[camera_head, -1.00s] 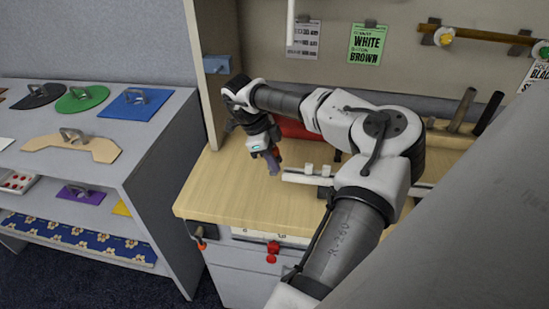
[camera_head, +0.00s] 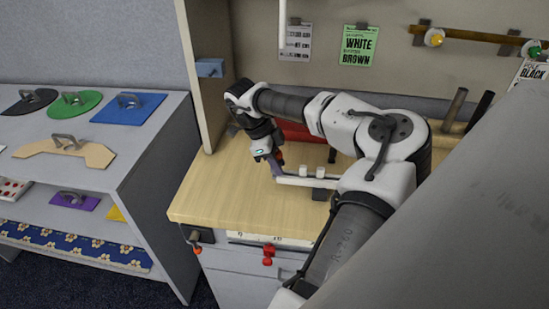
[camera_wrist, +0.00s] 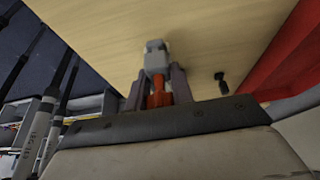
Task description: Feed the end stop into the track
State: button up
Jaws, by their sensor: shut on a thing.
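My gripper (camera_head: 276,168) points down at the left end of the white track (camera_head: 294,181), which lies along the wooden worktop and carries two small white blocks. In the wrist view my gripper (camera_wrist: 158,86) is shut on a small orange-red piece, which I take to be the end stop (camera_wrist: 157,98). A light grey blocky part (camera_wrist: 155,57) shows just beyond it, in line with the fingers. The fingertips look close to the track's end; I cannot tell whether the end stop touches the track. My arm hides the track's right part.
The wooden worktop (camera_head: 225,190) is clear left of and in front of the track. A red object (camera_head: 305,131) stands behind my gripper. A small black fitting (camera_wrist: 221,83) is on the worktop. A grey shelf (camera_head: 150,125) with flat handled shapes stands at left.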

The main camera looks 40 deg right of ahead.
jog(key=shift+s+d, duration=1)
jog(key=shift+s, duration=0.15)
jog(key=o, duration=1)
jog(key=p+v, duration=0.4)
jog(key=v, duration=0.9)
jog(key=shift+w+a+r, duration=0.1)
jog(key=shift+r, duration=0.25)
